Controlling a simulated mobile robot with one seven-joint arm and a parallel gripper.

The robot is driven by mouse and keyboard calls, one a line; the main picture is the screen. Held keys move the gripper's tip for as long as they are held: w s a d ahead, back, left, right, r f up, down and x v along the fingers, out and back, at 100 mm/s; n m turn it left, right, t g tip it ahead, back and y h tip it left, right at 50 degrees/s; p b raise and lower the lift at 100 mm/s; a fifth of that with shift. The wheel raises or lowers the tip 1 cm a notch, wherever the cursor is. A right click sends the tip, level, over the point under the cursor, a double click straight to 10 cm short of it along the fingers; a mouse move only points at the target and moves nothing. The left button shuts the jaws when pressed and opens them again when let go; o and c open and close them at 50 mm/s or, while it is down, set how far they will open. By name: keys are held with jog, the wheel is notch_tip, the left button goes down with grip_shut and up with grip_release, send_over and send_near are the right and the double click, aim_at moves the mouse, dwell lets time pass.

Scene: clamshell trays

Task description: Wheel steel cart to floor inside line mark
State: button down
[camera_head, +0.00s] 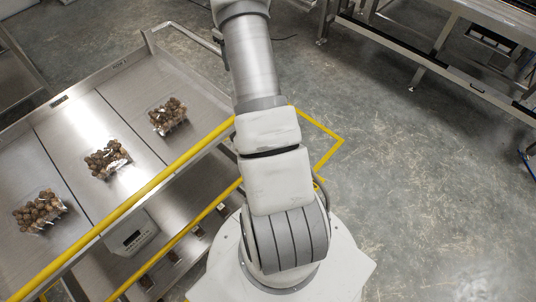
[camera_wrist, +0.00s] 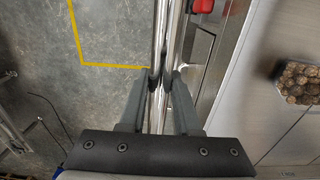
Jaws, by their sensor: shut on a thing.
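My gripper (camera_wrist: 166,77) is shut on an upright-looking steel bar (camera_wrist: 159,30), which runs between its fingers in the wrist view. The bar looks like part of the steel cart, whose panel (camera_wrist: 212,62) seems to show just right of it; most of the cart is out of view. The yellow line mark (camera_wrist: 110,66) makes a corner on the grey floor left of the bar. The line mark also shows in the head view (camera_head: 327,127), just right of my arm, which hides part of it. My gripper is not visible in the head view.
A steel table (camera_head: 75,118) with a yellow front edge stands at the left, with clear clamshells of brown mushrooms (camera_head: 168,116) on it. A scale (camera_head: 130,232) sits below. A steel bench (camera_head: 440,45) stands at the upper right. The floor at the right is open.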

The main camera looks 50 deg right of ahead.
jog(key=d+p, duration=0.1)
jog(key=d, duration=0.6)
jog(key=shift+w, duration=0.2)
jog(key=shift+a, duration=0.1)
jog(key=shift+r, duration=0.1)
